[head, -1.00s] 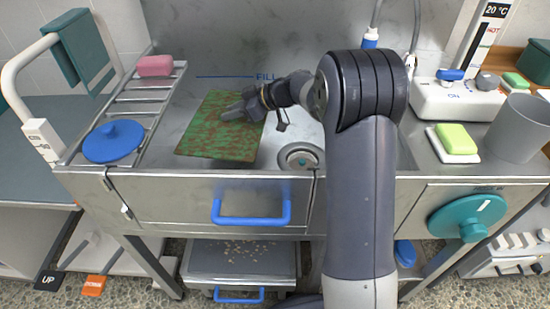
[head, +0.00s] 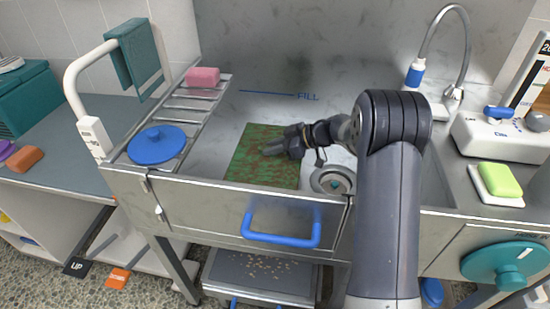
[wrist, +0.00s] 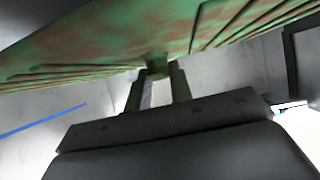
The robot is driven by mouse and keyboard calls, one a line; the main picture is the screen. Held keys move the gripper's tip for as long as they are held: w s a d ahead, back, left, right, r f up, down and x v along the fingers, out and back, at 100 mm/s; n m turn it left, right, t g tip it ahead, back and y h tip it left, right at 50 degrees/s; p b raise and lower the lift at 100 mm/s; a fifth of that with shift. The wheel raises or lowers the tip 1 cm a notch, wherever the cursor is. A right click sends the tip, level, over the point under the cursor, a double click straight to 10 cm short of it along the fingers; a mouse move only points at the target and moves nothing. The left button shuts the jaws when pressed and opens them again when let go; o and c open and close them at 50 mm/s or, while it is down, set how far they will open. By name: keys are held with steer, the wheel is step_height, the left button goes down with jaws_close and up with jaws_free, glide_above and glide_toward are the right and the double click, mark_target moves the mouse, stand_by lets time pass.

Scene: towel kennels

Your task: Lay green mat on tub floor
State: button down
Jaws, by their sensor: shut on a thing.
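The green mat (head: 240,170), mottled with reddish brown, is inside the metal tub (head: 225,108), left of the round drain (head: 333,180). My gripper (head: 274,148) reaches over it from the right and is shut on it. In the wrist view my gripper's two fingers (wrist: 157,88) pinch a small tab on the mat (wrist: 120,35), which spreads wide across the top with ridged edges. The mat looks roughly flat. I cannot tell whether it touches the tub floor.
A slatted rack (head: 180,115) along the tub's left side holds a pink soap block (head: 203,76) and a blue lid (head: 157,145). A tap (head: 455,60) stands at the back right. A green soap (head: 500,179) sits on the right counter. The tub's front panel has a blue handle (head: 282,238).

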step_height(320, 180, down, 3)
steer(key=shift+f+b, duration=0.2)
steer(key=shift+b, duration=0.15)
steer(key=c, duration=1.3)
jaws_free()
steer(key=shift+f, duration=0.1)
steer(key=shift+o, duration=0.2)
steer(key=shift+d+r, duration=0.1)
steer(key=shift+r, duration=0.1)
steer(key=p+v, duration=0.2)
steer(key=v, duration=0.5)
steer(key=shift+d, duration=0.15)
